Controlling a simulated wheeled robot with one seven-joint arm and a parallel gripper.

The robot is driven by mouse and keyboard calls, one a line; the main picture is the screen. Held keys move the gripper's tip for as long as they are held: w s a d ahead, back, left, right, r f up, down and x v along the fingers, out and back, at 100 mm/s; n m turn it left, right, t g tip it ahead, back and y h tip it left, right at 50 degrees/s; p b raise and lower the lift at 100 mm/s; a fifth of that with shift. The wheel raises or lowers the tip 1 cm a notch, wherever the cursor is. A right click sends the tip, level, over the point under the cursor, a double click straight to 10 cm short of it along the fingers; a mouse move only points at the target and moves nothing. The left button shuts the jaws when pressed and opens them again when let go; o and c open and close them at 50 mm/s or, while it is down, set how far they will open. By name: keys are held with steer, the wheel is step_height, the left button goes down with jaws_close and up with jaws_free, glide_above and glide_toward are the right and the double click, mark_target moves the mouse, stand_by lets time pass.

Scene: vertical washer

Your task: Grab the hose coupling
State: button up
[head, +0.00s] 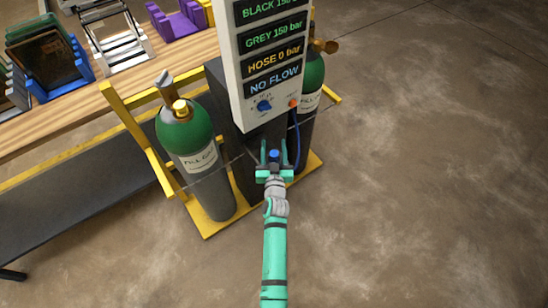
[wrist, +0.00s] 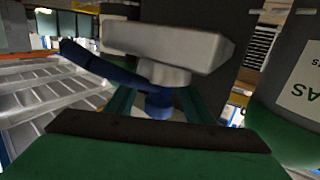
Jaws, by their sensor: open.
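The hose coupling (head: 274,155) is a small blue piece at the front of the dark column below the panel. In the wrist view the blue coupling (wrist: 158,104) sits between my two fingers. A blue hose (head: 297,140) runs from the panel's lower right corner down toward it, and in the wrist view the hose (wrist: 95,66) goes off to the upper left. My teal gripper (head: 274,151) is open, with one finger on each side of the coupling. I cannot tell whether either finger touches it.
The white panel (head: 245,75) reads "HOSE 0 bar" and "NO FLOW". A green and grey cylinder (head: 190,145) stands to the left on a yellow rack (head: 207,220), and another cylinder (head: 312,75) stands to the right. A wooden bench (head: 130,80) is behind left. The floor at right is clear.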

steer(key=c, duration=1.1)
steer(key=shift+c, duration=0.2)
steer(key=shift+w+r, duration=0.1)
steer(key=shift+r, duration=0.05)
